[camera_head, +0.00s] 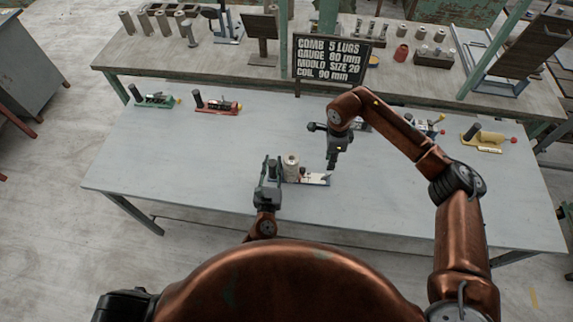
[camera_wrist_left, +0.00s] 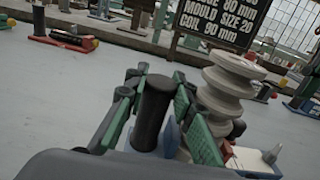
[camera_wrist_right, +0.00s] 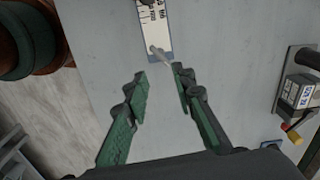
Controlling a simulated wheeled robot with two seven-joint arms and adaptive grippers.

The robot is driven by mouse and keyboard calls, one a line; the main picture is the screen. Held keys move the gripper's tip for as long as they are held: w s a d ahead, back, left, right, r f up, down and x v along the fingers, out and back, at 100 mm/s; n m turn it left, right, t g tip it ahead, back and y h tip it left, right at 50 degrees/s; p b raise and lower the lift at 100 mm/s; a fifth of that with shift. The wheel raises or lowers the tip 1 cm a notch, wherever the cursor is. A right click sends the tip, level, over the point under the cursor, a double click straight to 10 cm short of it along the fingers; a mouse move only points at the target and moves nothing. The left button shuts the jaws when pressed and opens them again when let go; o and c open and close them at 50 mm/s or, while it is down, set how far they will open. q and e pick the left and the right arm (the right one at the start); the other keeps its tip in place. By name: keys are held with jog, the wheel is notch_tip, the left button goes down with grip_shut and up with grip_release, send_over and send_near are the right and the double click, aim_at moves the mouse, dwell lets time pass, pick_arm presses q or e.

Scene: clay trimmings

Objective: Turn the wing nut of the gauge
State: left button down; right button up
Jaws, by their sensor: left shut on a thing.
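The gauge stands near the front middle of the table, with a pale base (camera_head: 318,179) and a cream ribbed spool (camera_head: 291,163). The spool also shows in the left wrist view (camera_wrist_left: 232,85). My left gripper (camera_wrist_left: 155,100) is shut on the gauge's dark upright handle (camera_wrist_left: 153,112). My right gripper (camera_wrist_right: 160,78) is open and empty above the gauge's right end. In the right wrist view, the gauge's scale plate (camera_wrist_right: 153,22) lies just beyond the fingertips. A small pale piece (camera_wrist_right: 159,56) on its end may be the wing nut; its shape is unclear.
A black sign (camera_head: 330,59) stands behind. Green-based (camera_head: 152,101), red-based (camera_head: 217,106) and yellow (camera_head: 487,138) devices sit along the table's far side. Another device (camera_wrist_right: 301,95) lies right in the right wrist view. The table left of the gauge is clear.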

aim_at(324, 177)
jog(key=shift+r, duration=0.1)
jog(key=f+n, duration=0.2)
jog(key=f, duration=0.1)
jog(key=f+n, duration=0.2)
jog(key=f, duration=0.1)
jog(key=a+f+n, duration=0.1)
jog(key=f+n, duration=0.1)
jog(key=f, duration=0.1)
jog(key=shift+s+f, duration=0.35)
jog(key=shift+f, duration=0.05)
jog(key=shift+c, duration=0.5)
grip_shut()
